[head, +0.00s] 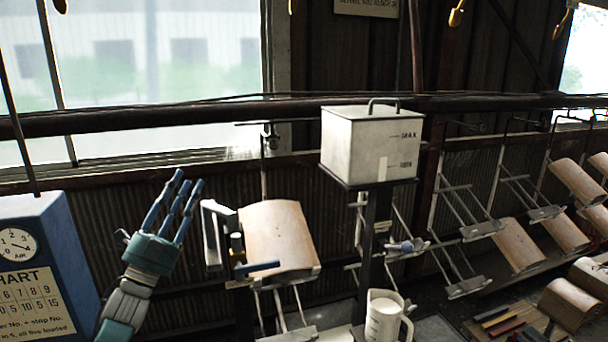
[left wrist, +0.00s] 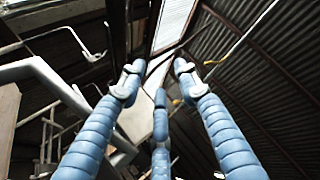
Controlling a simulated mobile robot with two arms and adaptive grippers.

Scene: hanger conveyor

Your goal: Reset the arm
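My left gripper (head: 172,208) is in the lower left of the head view, with blue ribbed fingers on a teal palm, pointing up. In the left wrist view its fingers (left wrist: 158,90) are spread apart with nothing between them. It is open and empty, just left of a curved wooden panel (head: 279,238) on a fixture, and apart from it. My right gripper is in neither view.
A white tank (head: 371,143) stands on a dark post, with a white measuring jug (head: 385,316) below. A blue chart cabinet (head: 42,262) is at far left. Hangers with several wooden panels (head: 520,244) fill the right. A dark pipe (head: 200,115) crosses behind.

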